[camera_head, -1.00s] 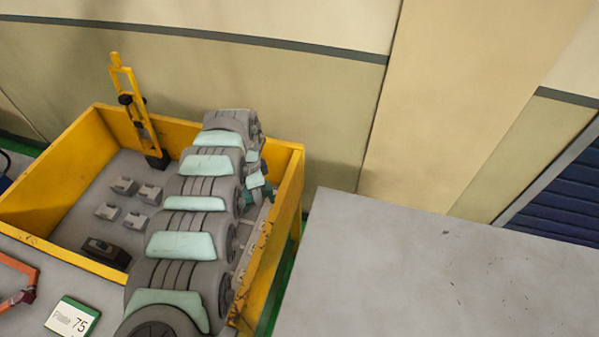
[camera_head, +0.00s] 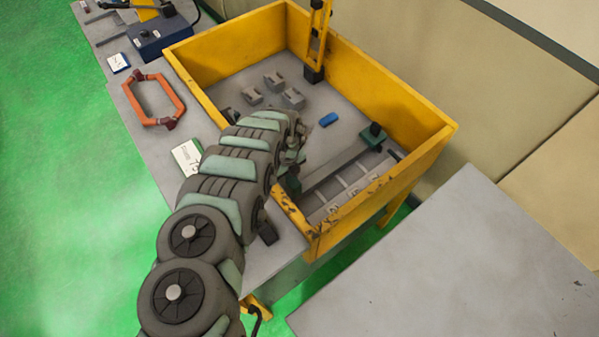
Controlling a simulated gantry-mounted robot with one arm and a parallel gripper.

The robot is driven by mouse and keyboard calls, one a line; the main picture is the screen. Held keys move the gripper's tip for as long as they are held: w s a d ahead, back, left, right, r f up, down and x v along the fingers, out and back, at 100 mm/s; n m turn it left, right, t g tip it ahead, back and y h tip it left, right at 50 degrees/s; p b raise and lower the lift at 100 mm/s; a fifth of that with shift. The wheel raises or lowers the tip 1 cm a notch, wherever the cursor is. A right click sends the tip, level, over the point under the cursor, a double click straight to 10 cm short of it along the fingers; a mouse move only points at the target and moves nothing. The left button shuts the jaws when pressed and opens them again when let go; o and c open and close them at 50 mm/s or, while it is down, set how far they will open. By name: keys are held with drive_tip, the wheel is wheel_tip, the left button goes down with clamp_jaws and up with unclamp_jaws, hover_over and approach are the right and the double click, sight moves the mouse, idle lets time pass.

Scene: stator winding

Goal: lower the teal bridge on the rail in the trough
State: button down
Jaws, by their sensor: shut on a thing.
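The yellow-walled trough (camera_head: 431,125) stands on the bench, with a grey rail (camera_head: 335,166) along its near right inside. My arm reaches over the trough's near wall from below. My gripper (camera_head: 290,172) is small and partly hidden by my arm, at the near left end of the rail. It is shut on a dark teal piece (camera_head: 292,186), which looks like the teal bridge. I cannot tell whether this piece touches the rail. A dark green block with a black knob (camera_head: 374,135) stands at the rail's far end.
Numbered compartments (camera_head: 352,192) lie beside the rail. Several grey blocks (camera_head: 274,81), a blue piece (camera_head: 329,119) and a yellow upright (camera_head: 318,40) are in the trough. An orange frame (camera_head: 153,98) and a blue box (camera_head: 160,35) lie left. A bare grey tabletop (camera_head: 470,260) is right.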

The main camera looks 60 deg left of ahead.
drive_tip(key=shift+w+f+b, duration=0.1)
drive_tip(key=shift+f+b, duration=1.95)
drive_tip(key=shift+f, duration=0.6)
drive_tip(key=shift+f, duration=0.1)
drive_tip(key=shift+a+f+b, duration=0.1)
drive_tip(key=shift+f+b, duration=1.2)
drive_tip(key=shift+f, duration=0.35)
drive_tip(key=shift+f, duration=0.15)
drive_tip(key=shift+f+b, duration=0.65)
drive_tip(key=shift+f, duration=0.2)
